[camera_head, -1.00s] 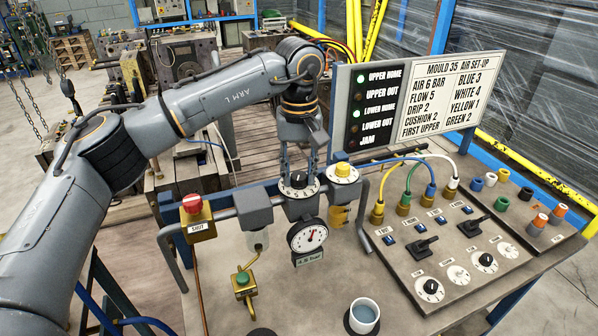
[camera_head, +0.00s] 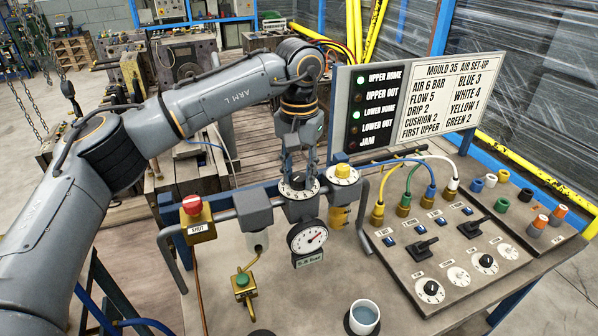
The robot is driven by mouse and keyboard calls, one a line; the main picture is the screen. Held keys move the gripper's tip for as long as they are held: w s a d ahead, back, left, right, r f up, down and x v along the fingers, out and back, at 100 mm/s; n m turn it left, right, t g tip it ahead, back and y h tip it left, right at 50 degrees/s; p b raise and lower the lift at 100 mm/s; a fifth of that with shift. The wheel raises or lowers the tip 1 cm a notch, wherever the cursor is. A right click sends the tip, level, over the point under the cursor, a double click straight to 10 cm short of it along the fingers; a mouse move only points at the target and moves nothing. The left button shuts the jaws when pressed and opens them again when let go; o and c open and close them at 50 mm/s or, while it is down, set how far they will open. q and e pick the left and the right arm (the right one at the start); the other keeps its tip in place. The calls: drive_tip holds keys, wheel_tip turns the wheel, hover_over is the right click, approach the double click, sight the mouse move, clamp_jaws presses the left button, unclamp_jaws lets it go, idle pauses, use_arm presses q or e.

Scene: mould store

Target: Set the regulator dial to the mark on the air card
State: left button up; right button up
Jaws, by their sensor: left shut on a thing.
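The regulator dial (camera_head: 299,191) is a dark knob on a white numbered ring, on the pipe rail at the centre. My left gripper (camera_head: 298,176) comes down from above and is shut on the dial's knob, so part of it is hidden. My right gripper is not in view.
A red shut-off button (camera_head: 192,204) sits left of the dial and a yellow-topped knob (camera_head: 342,172) close on its right. A panel (camera_head: 400,262) with hoses, levers and small dials fills the right. A cup (camera_head: 364,313) stands in front.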

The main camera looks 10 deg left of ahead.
sight(299, 177)
use_arm(q)
drive_tip(key=shift+r, duration=0.1)
drive_tip(key=o, duration=1.1)
drive_tip(key=shift+o, duration=0.2)
wheel_tip(299, 177, up, 12)
